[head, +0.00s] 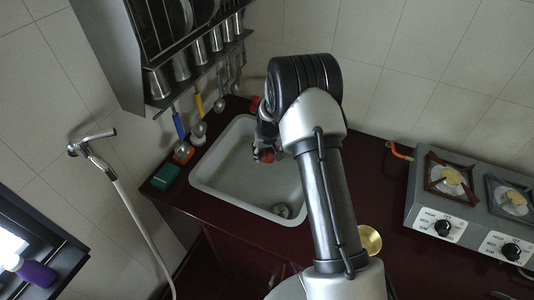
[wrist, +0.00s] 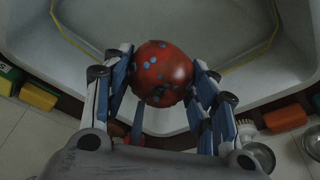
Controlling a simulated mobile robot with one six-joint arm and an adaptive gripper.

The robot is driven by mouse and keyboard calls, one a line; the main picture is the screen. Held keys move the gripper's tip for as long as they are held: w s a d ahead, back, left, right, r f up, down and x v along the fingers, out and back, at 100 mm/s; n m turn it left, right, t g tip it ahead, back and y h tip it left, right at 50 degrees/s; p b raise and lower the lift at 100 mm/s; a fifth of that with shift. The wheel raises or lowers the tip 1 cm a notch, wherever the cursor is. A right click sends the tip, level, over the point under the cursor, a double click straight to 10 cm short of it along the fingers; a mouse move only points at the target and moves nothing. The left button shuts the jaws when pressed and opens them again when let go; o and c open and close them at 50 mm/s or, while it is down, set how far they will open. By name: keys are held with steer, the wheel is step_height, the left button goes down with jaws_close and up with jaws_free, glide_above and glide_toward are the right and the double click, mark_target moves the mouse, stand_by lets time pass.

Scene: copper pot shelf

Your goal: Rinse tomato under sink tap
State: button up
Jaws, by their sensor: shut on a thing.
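My gripper (wrist: 162,88) is shut on the tomato (wrist: 162,70), a round red thing with bluish spots, held between its two fingers. In the head view the tomato (head: 265,155) shows as a small dark red patch, partly hidden by my gripper (head: 264,143). Both are over the sink (head: 225,170), a light grey basin set in the dark red counter; its height above the basin floor is hard to tell. In the wrist view the sink (wrist: 215,28) fills the area behind the tomato. I cannot make out a sink tap for certain; my arm hides part of the basin.
A rack (head: 165,60) with metal cups and hanging ladles is on the wall above the sink's left. A green block (head: 167,176) sits at the counter's left edge. A hand shower (head: 92,143) hangs on the left wall. A two-burner stove (head: 470,205) stands right.

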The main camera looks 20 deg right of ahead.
steer(key=shift+d, duration=0.15)
steer(key=shift+d, duration=0.45)
steer(key=shift+a, duration=0.2)
steer(key=shift+a+b, duration=0.35)
steer(key=shift+a, duration=0.05)
steer(key=shift+d, duration=0.1)
steer(key=shift+d, duration=0.5)
